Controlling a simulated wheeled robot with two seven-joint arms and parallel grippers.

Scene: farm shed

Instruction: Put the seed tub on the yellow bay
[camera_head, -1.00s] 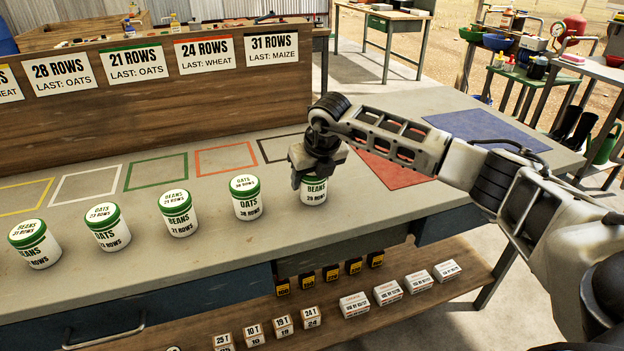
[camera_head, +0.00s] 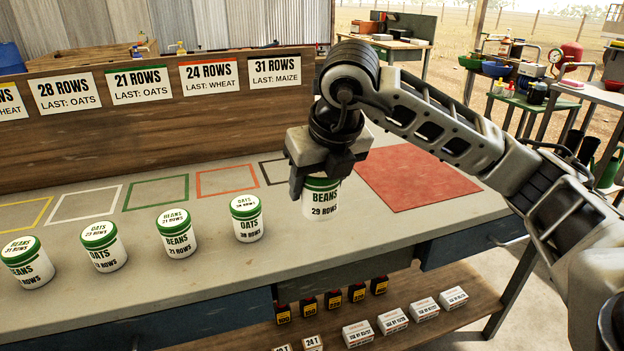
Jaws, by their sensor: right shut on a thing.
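My right gripper (camera_head: 320,172) is shut on a white tub with a green lid (camera_head: 322,205), labelled BEANS, 29 ROWS. It holds the tub from above, and the tub looks raised a little off the bench. The gripper hides most of the lid. Several similar tubs stand in a row to its left: an OATS tub (camera_head: 248,222), a BEANS tub (camera_head: 176,234), another OATS tub (camera_head: 103,248) and a BEANS tub (camera_head: 27,263). The yellow bay (camera_head: 22,214), a yellow outline on the bench, is at the left edge, partly cut off and empty where seen. My left gripper is out of view.
White (camera_head: 85,204), green (camera_head: 157,192) and orange-red (camera_head: 227,181) outlined bays look empty; a black one (camera_head: 270,170) is partly hidden. A red mat (camera_head: 415,180) lies right. A board with row cards (camera_head: 141,84) stands behind. The lower shelf holds boxes (camera_head: 391,321).

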